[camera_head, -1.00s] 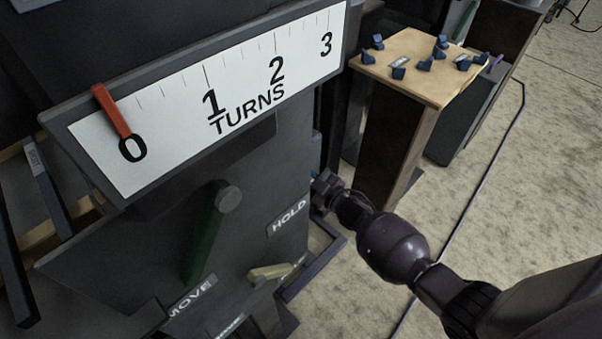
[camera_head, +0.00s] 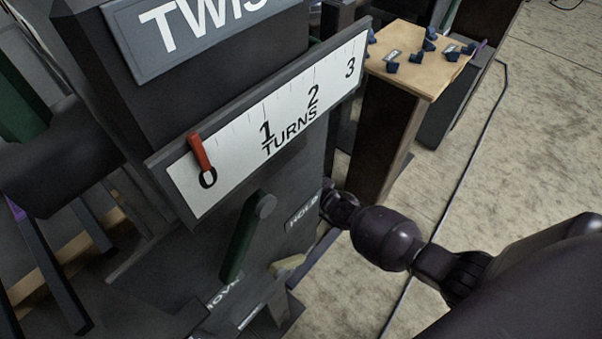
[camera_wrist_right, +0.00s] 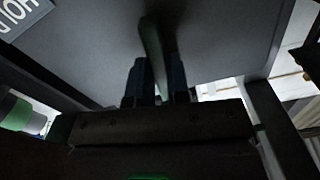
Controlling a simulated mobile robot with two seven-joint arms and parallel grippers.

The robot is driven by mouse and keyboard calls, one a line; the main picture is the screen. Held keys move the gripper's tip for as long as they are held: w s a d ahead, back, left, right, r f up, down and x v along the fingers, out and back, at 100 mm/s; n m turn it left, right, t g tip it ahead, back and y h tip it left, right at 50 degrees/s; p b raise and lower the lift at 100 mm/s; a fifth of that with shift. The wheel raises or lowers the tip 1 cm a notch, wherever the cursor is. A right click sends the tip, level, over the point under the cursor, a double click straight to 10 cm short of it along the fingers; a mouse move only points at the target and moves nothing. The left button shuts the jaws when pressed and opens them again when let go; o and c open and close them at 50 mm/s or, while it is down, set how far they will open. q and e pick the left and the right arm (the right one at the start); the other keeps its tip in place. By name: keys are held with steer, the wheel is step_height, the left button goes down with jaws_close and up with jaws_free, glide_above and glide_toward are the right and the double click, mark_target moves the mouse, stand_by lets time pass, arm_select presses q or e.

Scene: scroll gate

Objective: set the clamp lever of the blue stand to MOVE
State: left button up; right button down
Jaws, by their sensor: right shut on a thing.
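In the head view a dark green lever (camera_head: 243,240) hangs from a round pivot on the dark stand's front panel (camera_head: 180,245). Its lower end points down-left to the partly hidden MOVE label (camera_head: 222,292). The HOLD label (camera_head: 303,212) is at the panel's right. My right arm reaches to the panel's right edge; its gripper is hidden there. In the right wrist view my right gripper (camera_wrist_right: 156,82) is shut on a dark green bar (camera_wrist_right: 153,45), with an upside-down HOLD label (camera_wrist_right: 18,14) nearby. I cannot tell if this is the same lever. My left gripper is not in view.
A TURNS scale (camera_head: 270,130) with a red pointer (camera_head: 199,153) at 0 is above the lever. A pale handle (camera_head: 288,265) is low on the panel. A wooden-topped table (camera_head: 420,70) with small blue pieces stands behind. The floor at right is mostly clear.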

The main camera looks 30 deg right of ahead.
arm_select(q)
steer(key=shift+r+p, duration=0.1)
steer(key=shift+p, duration=0.3)
arm_select(e)
steer(key=shift+s+a+r+m, duration=0.15)
steer(key=shift+a+m, duration=0.2)
steer(key=shift+m, duration=0.4)
steer(key=shift+s+a+r+m, duration=0.15)
steer(key=shift+a+m, duration=0.15)
steer(key=shift+m, duration=0.5)
steer(key=shift+s+a+r+m, duration=0.15)
steer(key=shift+a+m, duration=0.2)
steer(key=shift+m, duration=0.4)
steer(key=c, duration=1.1)
jaws_free()
arm_select(q)
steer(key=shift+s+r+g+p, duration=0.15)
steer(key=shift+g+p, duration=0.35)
steer(key=shift+p, duration=0.65)
arm_select(e)
steer(key=shift+v, duration=5.35)
steer(key=shift+r, duration=0.1)
